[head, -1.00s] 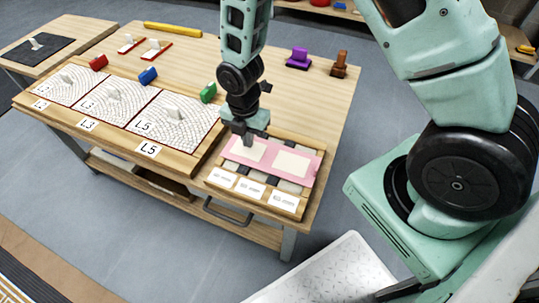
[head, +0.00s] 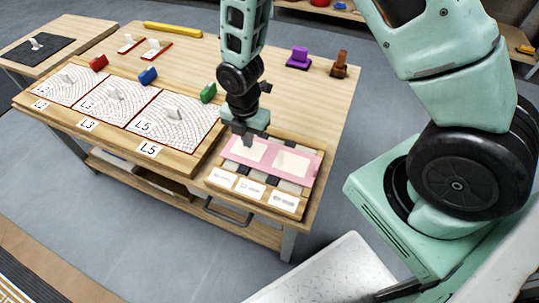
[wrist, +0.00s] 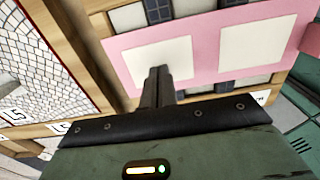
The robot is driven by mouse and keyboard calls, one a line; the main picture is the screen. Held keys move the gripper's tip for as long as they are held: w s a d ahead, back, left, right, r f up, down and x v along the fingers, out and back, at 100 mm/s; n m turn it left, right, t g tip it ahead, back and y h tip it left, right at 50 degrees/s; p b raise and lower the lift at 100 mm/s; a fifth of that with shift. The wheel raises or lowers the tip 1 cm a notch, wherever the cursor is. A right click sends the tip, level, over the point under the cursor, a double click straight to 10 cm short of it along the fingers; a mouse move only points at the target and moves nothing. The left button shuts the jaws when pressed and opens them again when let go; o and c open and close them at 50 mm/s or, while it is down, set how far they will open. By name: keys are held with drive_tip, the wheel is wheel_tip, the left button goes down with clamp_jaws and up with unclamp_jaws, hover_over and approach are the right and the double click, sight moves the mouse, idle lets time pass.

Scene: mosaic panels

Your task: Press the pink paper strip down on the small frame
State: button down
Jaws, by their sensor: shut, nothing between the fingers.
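The pink paper strip (head: 271,157) lies across the small wooden frame (head: 222,164) at the table's front right corner. It has two cream squares on it, and dark and light tiles show along its edges. In the wrist view the strip (wrist: 207,52) spans the frame, with a pink tab at the right edge. My gripper (head: 245,143) is shut and empty, pointing down at the strip's left part. In the wrist view the fingertips (wrist: 157,72) overlap the left cream square. I cannot tell whether they touch the paper.
White cards (head: 252,189) line the frame's front. Left of it are white mosaic panels (head: 177,122) with upright grips, and red, blue and green (head: 208,93) blocks behind. A purple object (head: 298,59) and a brown object (head: 340,65) stand at the back right.

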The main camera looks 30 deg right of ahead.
drive_tip(key=shift+f+b, duration=0.45)
drive_tip(key=shift+f, duration=0.35)
idle(0.4)
drive_tip(key=shift+r, duration=0.15)
wheel_tip(320, 180, up, 8)
drive_tip(key=p, duration=0.7)
idle(0.4)
idle(0.3)
